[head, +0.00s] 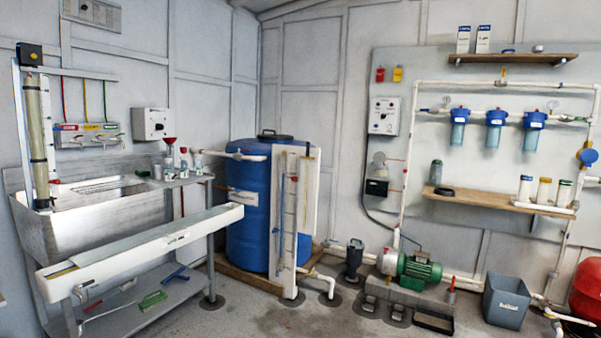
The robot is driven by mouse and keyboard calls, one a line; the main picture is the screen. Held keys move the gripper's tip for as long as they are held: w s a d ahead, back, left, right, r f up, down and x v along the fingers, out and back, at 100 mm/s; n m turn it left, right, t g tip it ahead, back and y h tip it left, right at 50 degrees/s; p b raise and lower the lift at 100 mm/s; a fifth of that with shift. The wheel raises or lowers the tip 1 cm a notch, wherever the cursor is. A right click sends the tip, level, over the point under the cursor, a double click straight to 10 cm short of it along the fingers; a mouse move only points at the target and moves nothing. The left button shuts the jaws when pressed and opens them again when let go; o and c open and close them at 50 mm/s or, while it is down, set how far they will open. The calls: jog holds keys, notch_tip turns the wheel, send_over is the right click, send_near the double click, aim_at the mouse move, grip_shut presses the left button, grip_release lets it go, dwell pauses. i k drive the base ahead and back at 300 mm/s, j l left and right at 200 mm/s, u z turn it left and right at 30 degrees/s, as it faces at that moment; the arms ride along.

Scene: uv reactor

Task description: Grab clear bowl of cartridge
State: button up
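Three filter housings with blue caps and clear, bluish bowls hang from the white pipe on the right wall: the left bowl (458,133), the middle bowl (494,136) and the right bowl (531,139). A separate greenish, see-through cylinder (436,172) stands upright on the lower wooden shelf (480,202), below the left housing. It looks like a loose bowl, but I cannot be sure. A dark ring (444,191) lies beside it. Several white cartridges with coloured tops, one blue-topped (525,189), stand at the shelf's right end. My gripper is not in view.
A green pump (419,268) on a block and a grey bin (506,301) stand on the floor below the shelf. A blue tank (248,205) stands in the corner. A steel sink bench (90,215) fills the left.

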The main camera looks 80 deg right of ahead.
aim_at(436, 172)
jog(key=z, duration=3.35)
jog(key=i+l+z, duration=0.4)
jog(key=i, duration=0.45)
jog(key=i+z, duration=0.35)
jog(key=i, duration=0.45)
jog(key=i+u, duration=0.1)
jog(key=i, duration=0.45)
jog(key=i+l, duration=0.15)
jog(key=i, duration=0.45)
jog(key=i+l+u, duration=0.15)
jog(key=i, duration=0.4)
jog(key=i+l+u, duration=0.1)
jog(key=i+u, duration=0.2)
jog(key=i, duration=0.15)
jog(key=i+l+u, duration=0.3)
jog(key=i, duration=0.15)
jog(key=i+l+u, duration=0.3)
jog(key=i, duration=0.3)
